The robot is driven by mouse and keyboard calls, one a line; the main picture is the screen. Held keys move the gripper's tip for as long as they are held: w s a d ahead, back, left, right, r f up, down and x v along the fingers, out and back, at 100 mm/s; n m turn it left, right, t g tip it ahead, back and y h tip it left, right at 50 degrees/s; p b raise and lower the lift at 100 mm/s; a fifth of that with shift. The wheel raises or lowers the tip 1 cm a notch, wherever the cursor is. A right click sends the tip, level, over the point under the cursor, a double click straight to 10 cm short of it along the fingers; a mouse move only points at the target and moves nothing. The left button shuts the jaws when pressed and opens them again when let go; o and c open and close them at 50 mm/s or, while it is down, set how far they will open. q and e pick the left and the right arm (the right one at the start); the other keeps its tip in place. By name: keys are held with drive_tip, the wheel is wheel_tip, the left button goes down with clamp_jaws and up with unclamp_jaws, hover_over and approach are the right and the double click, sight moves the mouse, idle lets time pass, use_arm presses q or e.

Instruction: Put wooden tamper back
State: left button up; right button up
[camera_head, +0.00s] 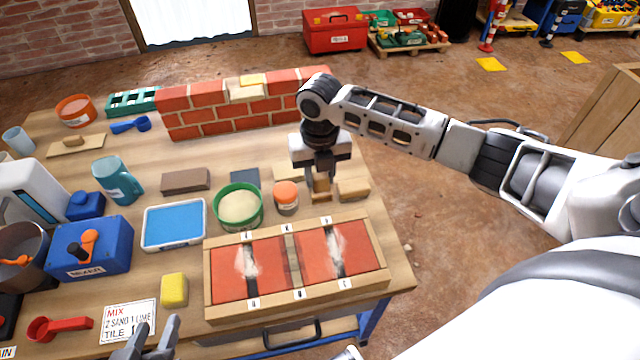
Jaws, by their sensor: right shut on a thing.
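The wooden tamper (320,191) is between the fingers of my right gripper (321,180), which is shut on it. It looks upright, at the back right of the workbench, beside a small wooden block (353,190) and an orange-lidded jar (286,196). Its upper part is hidden by the gripper, and I cannot tell whether its base touches the table. My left gripper (155,338) is at the bottom edge of the view near a printed card, with its fingers apart and nothing visible between them.
A wooden frame (216,310) with red panels and pale powder lies in front of the tamper. A green bowl (238,206) of sand stands left of the jar. A low brick wall (205,122) stands behind. A yellow sponge (174,289) lies left of the frame.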

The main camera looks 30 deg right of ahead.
sight(320, 185)
drive_tip(key=shift+s+f, duration=0.1)
drive_tip(key=shift+f, duration=1.3)
drive_tip(key=shift+f, duration=0.1)
drive_tip(key=o, duration=1)
use_arm(q)
drive_tip(key=shift+f, duration=0.1)
use_arm(e)
wheel_tip(320, 185, up, 12)
drive_tip(key=shift+r+p, duration=0.15)
drive_tip(key=shift+p, duration=0.7)
use_arm(q)
drive_tip(key=shift+r, duration=0.35)
